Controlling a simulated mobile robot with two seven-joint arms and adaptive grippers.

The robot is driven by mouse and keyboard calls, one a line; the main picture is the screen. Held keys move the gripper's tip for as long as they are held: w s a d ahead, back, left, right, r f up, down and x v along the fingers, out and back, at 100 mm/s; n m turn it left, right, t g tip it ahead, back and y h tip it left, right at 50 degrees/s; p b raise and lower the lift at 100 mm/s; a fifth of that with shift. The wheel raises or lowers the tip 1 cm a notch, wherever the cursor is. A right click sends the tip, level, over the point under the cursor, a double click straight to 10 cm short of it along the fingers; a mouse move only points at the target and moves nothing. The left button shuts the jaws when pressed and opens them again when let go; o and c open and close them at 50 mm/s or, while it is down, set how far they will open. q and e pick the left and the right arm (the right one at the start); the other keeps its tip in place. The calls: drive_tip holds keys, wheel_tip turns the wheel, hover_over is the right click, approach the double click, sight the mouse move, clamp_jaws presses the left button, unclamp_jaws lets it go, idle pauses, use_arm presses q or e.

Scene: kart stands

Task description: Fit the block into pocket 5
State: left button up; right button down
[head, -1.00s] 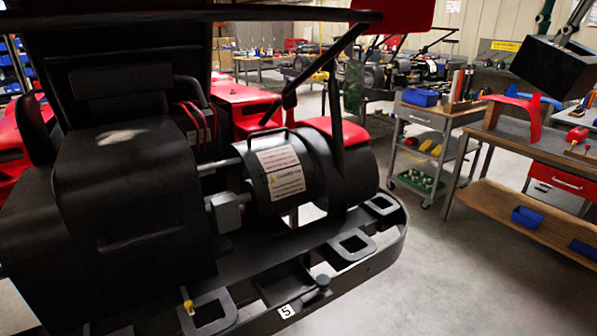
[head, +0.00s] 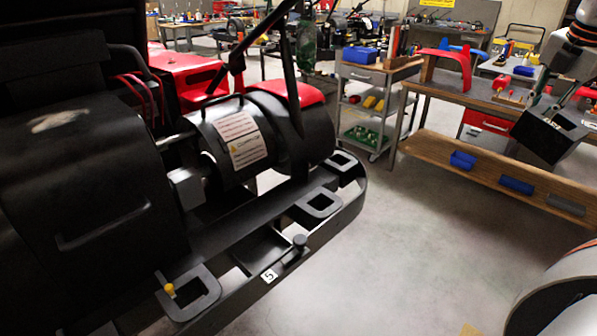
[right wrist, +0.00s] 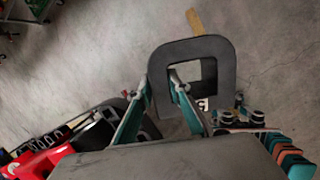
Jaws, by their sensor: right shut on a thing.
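The block (head: 548,136) is dark and boxy with a square opening, and hangs tilted in the air at the right of the head view. My right gripper (head: 553,98) is shut on it. In the right wrist view the block (right wrist: 222,75) shows as a grey square ring. The fingers (right wrist: 158,82) grip its left wall, one tip at the opening. The label 5 (head: 269,275) is on the kart's black rail (head: 330,222). A recess (head: 253,250) lies beside the label and looks empty. The block is well to the right of the rail, apart from it. My left gripper is not in view.
Square ring-shaped pieces (head: 318,205) sit along the rail on both sides of the recess. A round black knob (head: 299,241) stands by the label. A workbench (head: 485,103) with a wooden lower shelf (head: 480,180) is behind the block. Clear floor lies between bench and kart.

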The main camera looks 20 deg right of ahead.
drive_tip(key=w+a+f+n, duration=0.1)
drive_tip(key=w+a+f, duration=0.15)
drive_tip(key=f, duration=0.55)
drive_tip(key=w+a+f+n+y, duration=0.1)
drive_tip(key=w+a+f+n, duration=0.3)
drive_tip(key=a, duration=0.7)
drive_tip(key=w+a+f+n, duration=0.3)
drive_tip(key=w+a+f, duration=0.35)
drive_tip(key=a, duration=0.45)
drive_tip(key=w+a+r+n+y, duration=0.1)
drive_tip(key=a+r+n, duration=0.3)
drive_tip(key=a, duration=0.9)
drive_tip(key=w+a+r+n, duration=0.15)
drive_tip(key=a+n, duration=0.35)
drive_tip(key=a, duration=0.8)
drive_tip(key=w+a+r+n+y, duration=0.15)
drive_tip(key=a+n, duration=0.35)
drive_tip(key=a, duration=0.8)
drive_tip(key=shift+g+h, duration=0.4)
drive_tip(key=shift+h, duration=0.05)
drive_tip(key=shift+s+f+b, duration=0.15)
drive_tip(key=shift+f+b, duration=0.15)
drive_tip(key=shift+f, duration=9.2)
